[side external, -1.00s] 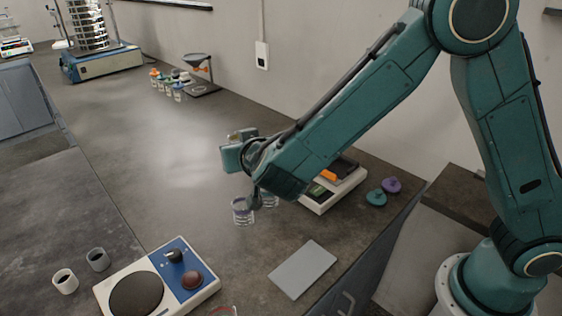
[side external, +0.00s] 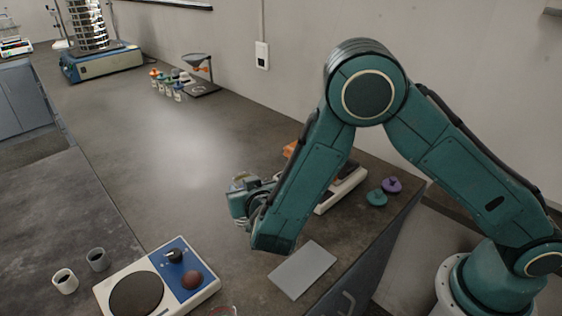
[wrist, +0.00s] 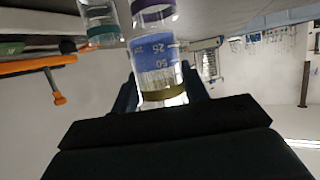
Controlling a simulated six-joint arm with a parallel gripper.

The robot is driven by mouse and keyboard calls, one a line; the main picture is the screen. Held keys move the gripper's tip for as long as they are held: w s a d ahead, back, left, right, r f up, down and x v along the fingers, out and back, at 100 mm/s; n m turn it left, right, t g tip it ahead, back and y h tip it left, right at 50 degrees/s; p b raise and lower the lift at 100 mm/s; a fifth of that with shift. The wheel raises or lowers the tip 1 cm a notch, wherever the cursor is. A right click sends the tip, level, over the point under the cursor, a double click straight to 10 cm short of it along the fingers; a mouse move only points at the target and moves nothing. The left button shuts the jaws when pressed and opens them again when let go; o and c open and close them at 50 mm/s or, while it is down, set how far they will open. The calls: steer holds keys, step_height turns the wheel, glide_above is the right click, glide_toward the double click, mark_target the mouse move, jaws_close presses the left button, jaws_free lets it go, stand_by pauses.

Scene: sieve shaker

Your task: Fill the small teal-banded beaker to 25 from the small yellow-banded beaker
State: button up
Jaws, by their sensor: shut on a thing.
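In the wrist view the small yellow-banded beaker (wrist: 165,93) sits between the two fingers of my gripper (wrist: 163,88), which is shut on it. It is clear, with a blue marked label, and has pale contents near the yellow band. The small teal-banded beaker (wrist: 102,32) is at the upper left of the wrist view, apart from the fingers.
A purple-banded vessel (wrist: 153,14) shows beyond the held beaker. A scale (side external: 342,188) stands behind my arm, near teal (side external: 376,198) and purple (side external: 391,185) lids. A grey plate (side external: 302,270) lies in front. A blue-and-white device (side external: 185,262) is at front left. The bench's middle is clear.

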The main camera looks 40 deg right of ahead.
steer(key=shift+w+d+r+m+g+y, duration=0.2)
steer(key=shift+d+r+m+g+y, duration=0.25)
steer(key=shift+d, duration=0.3)
steer(key=shift+w+d+r+m+g+y, duration=0.2)
steer(key=shift+d+m+g+y, duration=0.2)
steer(key=shift+d+y, duration=0.3)
steer(key=d, duration=0.1)
steer(key=m+y, duration=0.1)
steer(key=d+g+y, duration=0.1)
steer(key=shift+w+d+f+m, duration=0.2)
steer(key=shift+w+d+m, duration=0.1)
steer(key=shift+d+m, duration=0.05)
steer(key=shift+w+d+f+m+y+p, duration=0.1)
steer(key=shift+d+f+m+y+p, duration=0.3)
steer(key=shift+y+p, duration=0.4)
stand_by(1.6)
steer(key=shift+r+m+g+y+p, duration=0.25)
steer(key=shift+m+g+y+p, duration=0.15)
steer(key=shift+y+p, duration=0.25)
stand_by(1.8)
steer(key=shift+d+f, duration=0.1)
steer(key=shift+f, duration=0.1)
stand_by(0.9)
